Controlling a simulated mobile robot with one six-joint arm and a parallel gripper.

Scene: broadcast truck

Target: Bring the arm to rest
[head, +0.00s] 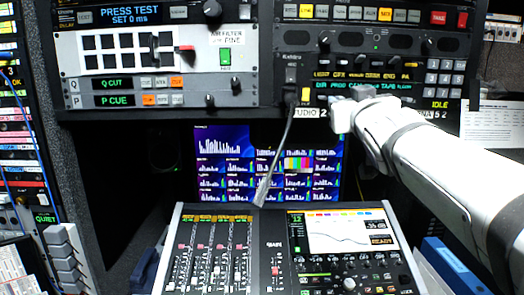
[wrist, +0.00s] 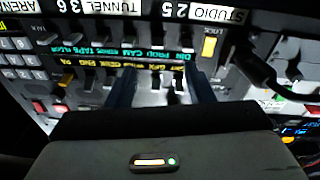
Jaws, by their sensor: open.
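My white arm (head: 430,165) reaches in from the right in the head view. My gripper (head: 336,104) is at its far end, in front of the intercom panel (head: 436,78) with its green and yellow lit labels. In the wrist view my gripper (wrist: 163,88) shows two dark fingers spread apart, with nothing held between them. Small levers of the intercom panel (wrist: 95,58) show beyond and between the fingers. I cannot tell whether the fingertips touch the panel. My arm hides part of the panel's lower right.
A mixing console (head: 262,250) with faders and a lit screen stands below. A monitor (head: 225,150) is behind. A rack panel (head: 150,60) is upper left, and a patch bay (head: 25,130) stands at far left.

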